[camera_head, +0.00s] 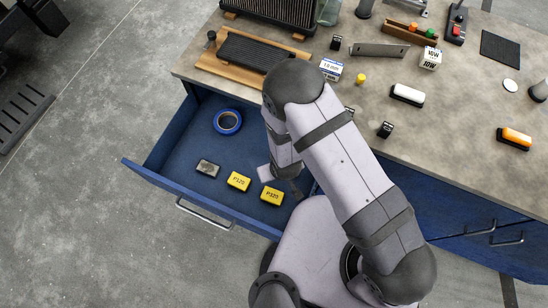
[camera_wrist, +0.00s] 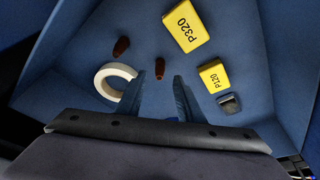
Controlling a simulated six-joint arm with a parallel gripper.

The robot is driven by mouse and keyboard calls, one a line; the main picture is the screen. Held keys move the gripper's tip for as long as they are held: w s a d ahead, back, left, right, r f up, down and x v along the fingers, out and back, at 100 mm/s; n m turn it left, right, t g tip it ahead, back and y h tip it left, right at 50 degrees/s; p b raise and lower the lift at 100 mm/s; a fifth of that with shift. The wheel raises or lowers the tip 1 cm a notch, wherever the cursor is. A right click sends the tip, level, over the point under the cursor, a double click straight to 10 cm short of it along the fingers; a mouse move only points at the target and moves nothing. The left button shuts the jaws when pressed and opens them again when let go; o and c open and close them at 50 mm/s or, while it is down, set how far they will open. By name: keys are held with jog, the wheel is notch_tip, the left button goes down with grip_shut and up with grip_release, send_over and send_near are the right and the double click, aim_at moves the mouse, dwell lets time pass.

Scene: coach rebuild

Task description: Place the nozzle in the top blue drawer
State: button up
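A blue drawer (camera_head: 160,180) stands open below the bench in the head view. Its floor also shows in the wrist view (camera_wrist: 235,40). I cannot surely identify the nozzle. Two small brown pieces (camera_wrist: 121,47) (camera_wrist: 160,68) lie in the drawer in the wrist view. A small yellow piece (camera_head: 361,78) stands on the bench. My gripper (camera_wrist: 158,88) is over the drawer, its two fingers apart with a gap between them, and I see nothing held. In the head view my arm hides most of it and the drawer's right part.
Boxes, brushes and tools stand on the bench (camera_head: 455,110). The drawer's front left floor is clear.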

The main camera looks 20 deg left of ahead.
jog(key=shift+p+v, duration=1.6)
jog(key=shift+v, duration=1)
jog(key=w+d+r+m+h, duration=0.1)
jog(key=w+d+r+m, duration=0.1)
jog(key=w+d+r, duration=0.5)
jog(key=w+d+r+m, duration=0.2)
jog(key=d+r, duration=0.2)
jog(key=r, duration=0.4)
jog(key=s+d+r+m+g, duration=0.1)
jog(key=s+d+r+m, duration=0.1)
jog(key=d+r, duration=0.4)
jog(key=s+d+r+m+g+h, duration=0.1)
jog(key=s+d+r+m, duration=0.2)
jog(key=d+r, duration=0.4)
jog(key=s+d, duration=0.1)
jog(key=d, duration=0.2)
jog(key=shift+s+d+r, duration=0.15)
jog(key=shift+s+d, duration=0.1)
jog(key=shift+d, duration=0.05)
